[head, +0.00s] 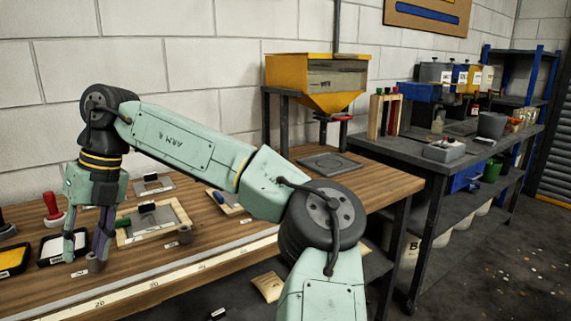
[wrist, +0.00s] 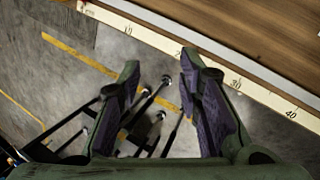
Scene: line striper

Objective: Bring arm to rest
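My arm (head: 190,145) is raised and bent, reaching to the left across the head view. My gripper (head: 87,252) hangs at the left with its fingers pointing down. In the wrist view my gripper (wrist: 160,62) is open, with a wide gap between the dark finger pads and nothing held. In the head view the fingers overlap the table's left part; no contact can be made out.
A yellow hopper (head: 290,72) stands behind. A dark bench (head: 440,168) with containers is at right.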

